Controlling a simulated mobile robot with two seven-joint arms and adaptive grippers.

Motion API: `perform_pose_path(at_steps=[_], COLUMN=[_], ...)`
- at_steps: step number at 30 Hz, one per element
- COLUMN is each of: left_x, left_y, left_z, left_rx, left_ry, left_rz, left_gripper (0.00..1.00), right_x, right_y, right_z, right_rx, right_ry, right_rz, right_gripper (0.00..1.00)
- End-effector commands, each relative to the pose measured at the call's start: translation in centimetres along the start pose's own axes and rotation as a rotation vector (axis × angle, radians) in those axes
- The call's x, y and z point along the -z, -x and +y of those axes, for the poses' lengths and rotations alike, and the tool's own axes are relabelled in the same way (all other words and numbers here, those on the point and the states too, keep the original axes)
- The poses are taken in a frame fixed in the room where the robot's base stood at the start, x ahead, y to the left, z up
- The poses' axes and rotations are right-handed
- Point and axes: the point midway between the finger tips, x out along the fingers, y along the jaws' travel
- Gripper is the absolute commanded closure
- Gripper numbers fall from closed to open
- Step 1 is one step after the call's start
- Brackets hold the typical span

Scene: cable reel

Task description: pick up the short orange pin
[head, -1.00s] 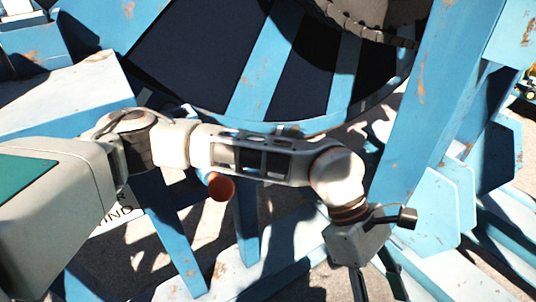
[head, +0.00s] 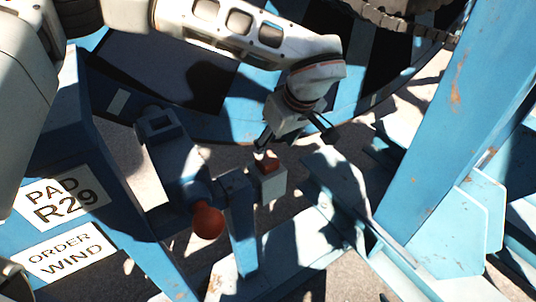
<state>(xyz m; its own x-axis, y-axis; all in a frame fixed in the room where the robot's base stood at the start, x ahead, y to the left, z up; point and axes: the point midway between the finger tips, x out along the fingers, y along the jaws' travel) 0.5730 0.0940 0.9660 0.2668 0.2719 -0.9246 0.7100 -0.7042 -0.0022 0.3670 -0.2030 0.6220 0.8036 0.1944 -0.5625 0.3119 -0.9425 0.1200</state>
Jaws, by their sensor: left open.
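A short orange piece (head: 267,164), which looks like the short pin, sits on top of a small pale block (head: 271,186) beside a blue post. A larger rounded orange end (head: 208,221) sticks out from a blue fitting lower left; how long its shaft is cannot be told. My left gripper (head: 296,142) points down just above and right of the short orange piece. Its dark fingers are spread, with nothing seen between them. One finger is close to the orange piece in the picture; contact cannot be told. My right gripper is not in view.
The big blue reel (head: 356,90) with dark gaps stands behind. Blue frame beams (head: 440,120) rise on the right, with pale blue feet below. A blue panel on the left carries the labels PAD R29 (head: 62,200) and ORDER WIND (head: 65,252). Grey ground shows between.

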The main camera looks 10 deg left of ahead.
Motion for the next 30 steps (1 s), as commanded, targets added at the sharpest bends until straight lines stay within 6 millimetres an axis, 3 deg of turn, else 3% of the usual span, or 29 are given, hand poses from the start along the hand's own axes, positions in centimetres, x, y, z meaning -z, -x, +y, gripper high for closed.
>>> perform_pose_path(at_steps=[9, 21, 29, 30], left_x=[0.0, 0.5, 0.6, 0.5], left_y=[-2.7, -7.5, -7.7, -7.7], left_z=[0.0, -0.1, 0.0, 0.0], left_rx=[0.001, 0.001, -0.001, -0.001], left_ry=[-0.001, 0.0, 0.0, 0.0], left_rz=[-0.001, -0.002, 0.0, 0.0], left_gripper=[0.46, 0.46, 0.46, 0.56], right_x=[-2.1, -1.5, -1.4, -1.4], right_y=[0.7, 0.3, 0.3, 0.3], right_z=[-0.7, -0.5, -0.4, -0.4], right_rx=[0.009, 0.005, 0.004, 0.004], right_ry=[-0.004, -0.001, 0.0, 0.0], right_rz=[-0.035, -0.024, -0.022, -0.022], right_gripper=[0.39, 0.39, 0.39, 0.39])
